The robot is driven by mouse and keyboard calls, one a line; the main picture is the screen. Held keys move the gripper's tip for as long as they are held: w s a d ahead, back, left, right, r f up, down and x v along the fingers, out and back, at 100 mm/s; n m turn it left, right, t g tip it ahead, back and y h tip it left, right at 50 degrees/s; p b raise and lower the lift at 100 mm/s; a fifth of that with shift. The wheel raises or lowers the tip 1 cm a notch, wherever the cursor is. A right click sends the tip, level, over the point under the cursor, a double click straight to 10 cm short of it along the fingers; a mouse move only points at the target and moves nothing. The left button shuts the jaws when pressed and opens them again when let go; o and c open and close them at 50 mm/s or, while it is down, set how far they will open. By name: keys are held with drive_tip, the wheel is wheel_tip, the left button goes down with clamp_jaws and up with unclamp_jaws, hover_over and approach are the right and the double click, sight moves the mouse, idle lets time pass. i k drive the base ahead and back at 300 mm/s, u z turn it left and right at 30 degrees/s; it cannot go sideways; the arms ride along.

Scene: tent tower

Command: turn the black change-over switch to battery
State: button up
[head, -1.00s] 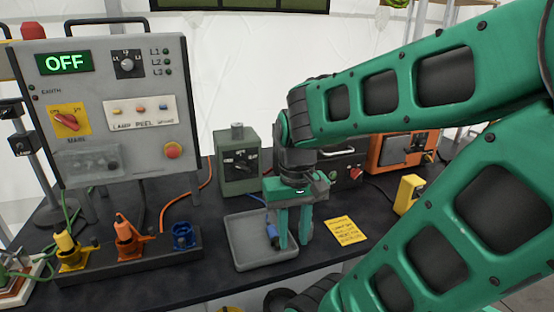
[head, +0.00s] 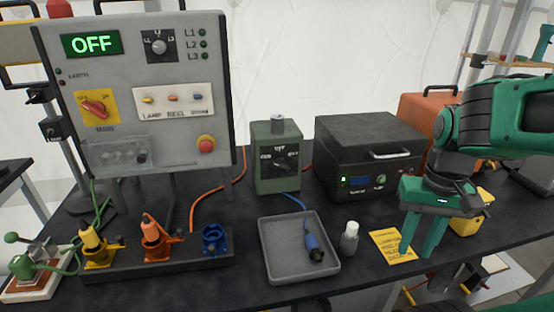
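The black change-over switch (head: 280,163) sits on the front face of a small green box (head: 276,181) at the back of the bench. White lettering stands around it; the label at its left seems to read GEN and the one at its right BATT, but they are small. I cannot tell exactly where its handle points. My gripper (head: 420,246) hangs at the right of the bench, fingers down and apart, with nothing between them. It is over the right edge of a yellow note, well right of and in front of the green box.
A grey tray (head: 274,269) with a blue connector (head: 314,249) lies before the green box. A white-capped bottle (head: 349,238), a dark battery-like unit (head: 362,141) and the yellow note (head: 388,246) are at its right. The control panel (head: 128,60) reads OFF. Space before the switch is clear above the tray.

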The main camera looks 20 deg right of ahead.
sight(279, 162)
drive_tip(key=z, duration=1)
drive_tip(key=k, duration=1.05)
drive_tip(key=u, duration=0.25)
drive_tip(key=i, duration=0.5)
